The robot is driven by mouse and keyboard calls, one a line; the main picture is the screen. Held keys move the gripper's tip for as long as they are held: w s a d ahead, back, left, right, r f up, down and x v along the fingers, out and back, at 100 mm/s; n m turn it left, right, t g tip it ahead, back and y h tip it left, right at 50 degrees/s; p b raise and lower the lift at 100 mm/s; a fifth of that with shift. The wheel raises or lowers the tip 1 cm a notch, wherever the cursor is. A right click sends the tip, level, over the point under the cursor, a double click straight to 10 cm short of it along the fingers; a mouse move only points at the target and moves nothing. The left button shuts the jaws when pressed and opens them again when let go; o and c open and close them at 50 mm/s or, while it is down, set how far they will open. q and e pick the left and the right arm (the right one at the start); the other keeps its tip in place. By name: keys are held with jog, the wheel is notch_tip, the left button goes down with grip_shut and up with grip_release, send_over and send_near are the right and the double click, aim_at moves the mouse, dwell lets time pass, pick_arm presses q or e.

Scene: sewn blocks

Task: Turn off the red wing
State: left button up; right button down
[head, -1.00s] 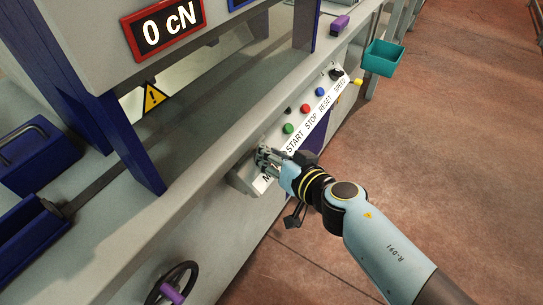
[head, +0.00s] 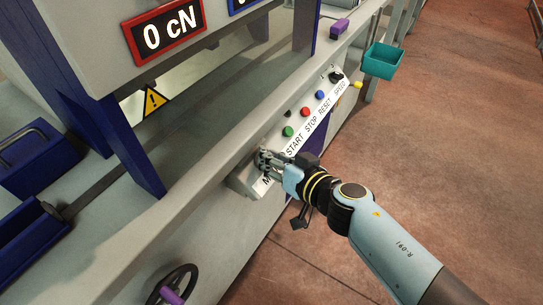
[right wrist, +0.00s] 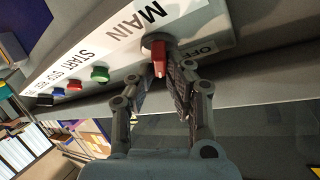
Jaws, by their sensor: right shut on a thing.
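The red wing (right wrist: 158,58) is a small red handle on a round knob at the end of the white control panel, between the MAIN label (right wrist: 139,18) and the OFF label (right wrist: 203,47) in the right wrist view. My right gripper (right wrist: 163,78) is shut on the wing, its two dark fingers on either side of it. In the head view my right gripper (head: 264,160) is at the near-left end of the panel and hides the wing. My left gripper is not in view.
The same panel carries a green button (head: 287,131), a red button (head: 304,112), a blue button (head: 319,95) and a black knob (head: 336,77). A red-framed display (head: 165,29) reads 0 cN. A teal bin (head: 384,61) hangs at the back right.

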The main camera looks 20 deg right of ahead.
jog(key=n+y+p, duration=0.1)
jog(key=n+y, duration=0.1)
jog(key=n, duration=0.2)
jog(key=shift+d, duration=0.1)
jog(key=n+g+y+p, duration=0.1)
jog(key=n+y, duration=0.1)
jog(key=n, duration=0.1)
jog(key=shift+r+n, duration=0.1)
jog(key=shift+n, duration=0.2)
jog(key=n+g+y, duration=0.1)
jog(key=n, duration=0.2)
jog(key=shift+g+y+p, duration=0.3)
jog(key=shift+g+p, duration=0.05)
jog(key=shift+g, duration=0.05)
jog(key=n+g+y, duration=0.1)
jog(key=n, duration=0.2)
jog(key=shift+g, duration=0.3)
jog(key=shift+n+g+y, duration=0.5)
jog(key=shift+n+g, duration=0.5)
jog(key=shift+n, duration=1.1)
jog(key=c, duration=1.6)
grip_release()
jog(key=shift+g, duration=0.3)
jog(key=v, duration=1.2)
jog(key=shift+f, duration=0.2)
